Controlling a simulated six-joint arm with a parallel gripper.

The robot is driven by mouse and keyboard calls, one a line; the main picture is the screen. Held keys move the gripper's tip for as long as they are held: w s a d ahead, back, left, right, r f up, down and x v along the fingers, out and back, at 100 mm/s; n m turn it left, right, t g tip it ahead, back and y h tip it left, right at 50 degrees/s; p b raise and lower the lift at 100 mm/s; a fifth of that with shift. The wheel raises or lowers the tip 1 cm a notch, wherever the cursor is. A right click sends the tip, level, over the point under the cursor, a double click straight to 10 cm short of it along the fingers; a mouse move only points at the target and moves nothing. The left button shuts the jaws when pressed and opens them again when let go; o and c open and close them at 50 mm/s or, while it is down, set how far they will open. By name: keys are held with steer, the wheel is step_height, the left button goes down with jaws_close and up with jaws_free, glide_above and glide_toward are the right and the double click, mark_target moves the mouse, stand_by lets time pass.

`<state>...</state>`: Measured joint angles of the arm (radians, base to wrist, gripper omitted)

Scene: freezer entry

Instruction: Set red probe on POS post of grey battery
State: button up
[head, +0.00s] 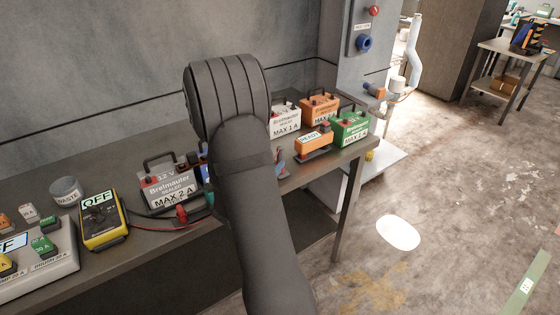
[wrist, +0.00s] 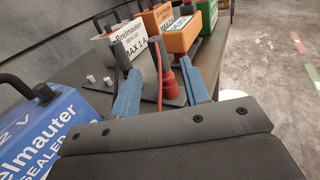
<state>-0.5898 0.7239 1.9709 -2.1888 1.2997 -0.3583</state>
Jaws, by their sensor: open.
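The red probe (wrist: 168,86) stands roughly upright between the two blue fingers of my gripper (wrist: 161,75) in the wrist view, with a red lead beside it. My gripper is open, with a finger on each side of the probe; I cannot tell whether either touches it. In the head view my arm hides most of the gripper. The grey battery (head: 168,192), marked MAX 2 A, stands on the bench left of my arm, with a black handle and a red piece on top. Its POS post is not clear.
A blue battery (wrist: 42,128) is close at left in the wrist view. White (head: 285,120), orange (head: 320,109) and green (head: 350,128) batteries stand at the bench's right end. A yellow meter (head: 103,222) reading OFF and a waste cup (head: 66,191) stand left of the grey battery.

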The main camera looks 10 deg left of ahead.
steer(key=x, duration=0.6)
jaws_close()
